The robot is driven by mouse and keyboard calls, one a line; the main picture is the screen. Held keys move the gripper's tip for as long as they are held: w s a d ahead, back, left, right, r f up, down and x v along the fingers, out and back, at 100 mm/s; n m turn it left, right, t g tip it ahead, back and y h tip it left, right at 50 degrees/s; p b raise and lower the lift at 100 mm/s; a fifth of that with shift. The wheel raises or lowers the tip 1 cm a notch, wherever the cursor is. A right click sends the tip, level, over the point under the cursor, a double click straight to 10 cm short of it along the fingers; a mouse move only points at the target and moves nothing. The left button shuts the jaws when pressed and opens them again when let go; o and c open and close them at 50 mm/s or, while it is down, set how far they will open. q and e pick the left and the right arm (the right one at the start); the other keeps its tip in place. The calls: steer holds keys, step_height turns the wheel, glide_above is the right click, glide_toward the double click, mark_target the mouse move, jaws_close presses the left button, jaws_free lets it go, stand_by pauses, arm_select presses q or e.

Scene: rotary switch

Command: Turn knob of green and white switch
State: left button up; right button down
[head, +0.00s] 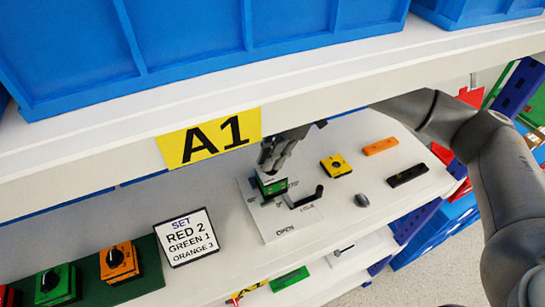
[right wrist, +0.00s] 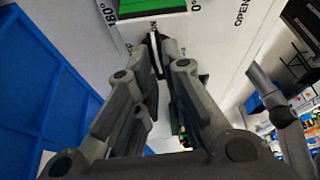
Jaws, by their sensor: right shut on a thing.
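The green and white switch (head: 274,188) sits on a white panel (head: 284,223) on the shelf. Its green body also shows at the top edge of the right wrist view (right wrist: 150,7). My right gripper (head: 266,168) reaches down from above, directly over the switch. In the right wrist view its fingertips (right wrist: 157,42) are close together beside the green body, shut on the switch's knob. The knob is mostly hidden by the fingers, so its angle cannot be told. My left gripper is not in view.
A black lever (head: 308,198) stands right of the switch. A yellow switch (head: 336,165), a grey knob (head: 362,200), and orange (head: 380,146) and black (head: 408,175) blocks lie further right. A sign (head: 186,237) is at left. The upper shelf edge (head: 330,85) hangs close above.

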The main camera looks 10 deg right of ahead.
steer(key=n+b, duration=0.1)
steer(key=n, duration=0.1)
steer(key=n+g+b, duration=0.1)
steer(key=n, duration=0.1)
steer(key=n+g+h+b, duration=0.1)
steer(key=n, duration=0.1)
steer(key=shift+a+f, duration=0.1)
steer(key=shift+f, duration=0.2)
steer(key=n+h+b, duration=0.1)
steer(key=n, duration=0.2)
steer(key=n+g+h+b, duration=0.1)
steer(key=n+b, duration=0.1)
steer(key=n, duration=0.1)
steer(key=shift+h, duration=0.3)
steer(key=n, duration=0.2)
steer(key=shift+n+h+b, duration=0.3)
steer(key=shift+h+b, duration=0.1)
steer(key=shift+a+n+h, duration=0.1)
steer(key=shift+n+h, duration=0.3)
steer(key=shift+n, duration=0.7)
steer(key=c, duration=1.5)
jaws_free()
steer(key=shift+r, duration=0.1)
steer(key=shift+w, duration=0.1)
steer(key=shift+r, duration=0.1)
